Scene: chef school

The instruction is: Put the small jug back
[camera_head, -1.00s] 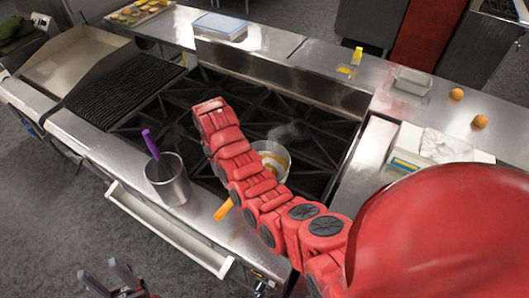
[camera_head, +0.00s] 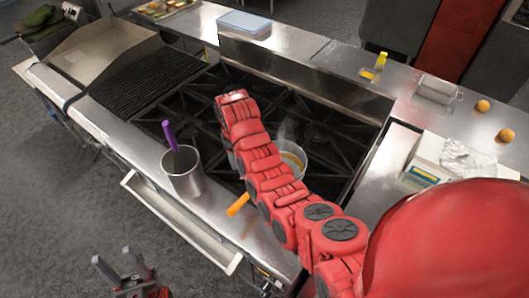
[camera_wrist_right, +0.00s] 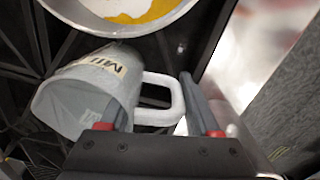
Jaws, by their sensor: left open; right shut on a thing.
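In the right wrist view the small jug (camera_wrist_right: 92,92) is grey with a pale label and a white loop handle. It is tilted, its body to the left. My right gripper (camera_wrist_right: 162,92) is shut on the jug, with the handle between its fingers. In the head view the red right arm reaches over the stove and hides this gripper and the jug. My left gripper (camera_head: 113,260) is open and empty at the lower left, in front of the counter.
A pot (camera_head: 294,157) with yellowish contents stands on the black stove grates, close to the jug. A metal container (camera_head: 183,175) with a purple-handled tool stands on the front ledge.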

